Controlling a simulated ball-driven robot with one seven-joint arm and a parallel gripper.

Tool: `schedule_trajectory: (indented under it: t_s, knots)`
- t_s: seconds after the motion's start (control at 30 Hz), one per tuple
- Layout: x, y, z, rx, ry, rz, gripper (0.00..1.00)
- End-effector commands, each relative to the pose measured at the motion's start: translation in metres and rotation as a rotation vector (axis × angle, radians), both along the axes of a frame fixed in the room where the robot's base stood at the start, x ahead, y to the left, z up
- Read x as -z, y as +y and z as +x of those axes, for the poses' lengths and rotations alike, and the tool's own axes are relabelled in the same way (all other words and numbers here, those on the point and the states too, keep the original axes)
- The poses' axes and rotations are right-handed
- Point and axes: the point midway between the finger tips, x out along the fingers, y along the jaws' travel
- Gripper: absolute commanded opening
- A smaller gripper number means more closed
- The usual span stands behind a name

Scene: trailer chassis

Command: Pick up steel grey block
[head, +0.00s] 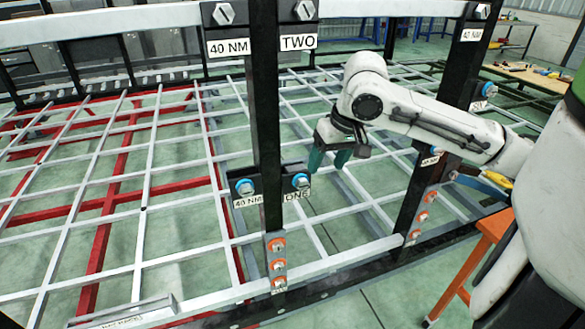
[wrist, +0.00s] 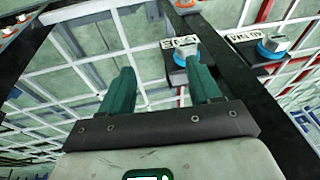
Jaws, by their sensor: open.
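My gripper (head: 329,160) hangs between two black posts in the head view, with its teal fingers pointing down. In the wrist view my gripper (wrist: 164,82) is open and nothing is between the fingers. A black bracket with a blue-ringed bolt (wrist: 186,56) shows beyond the right finger. I cannot make out a steel grey block for certain. A grey bar-like piece with faint lettering (head: 124,313) lies at the lower left of the head view, well away from my gripper.
A black post (head: 266,120) with labelled bolts stands left of my gripper, and another post (head: 418,190) stands to its right. A white and red lattice frame (head: 140,180) fills the left. An orange stand (head: 490,228) and a workbench with tools (head: 535,75) are at the right.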

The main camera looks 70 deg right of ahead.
Motion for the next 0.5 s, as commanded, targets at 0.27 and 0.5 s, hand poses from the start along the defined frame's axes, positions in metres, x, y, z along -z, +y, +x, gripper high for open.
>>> schedule_trajectory:
  t_s: [0.27,0.5]
  knots:
    - [-0.002,-0.014,0.046,-0.001,0.002,-0.001,0.62]
    - [-0.001,-0.018,0.060,-0.002,0.001,-0.001,0.62]
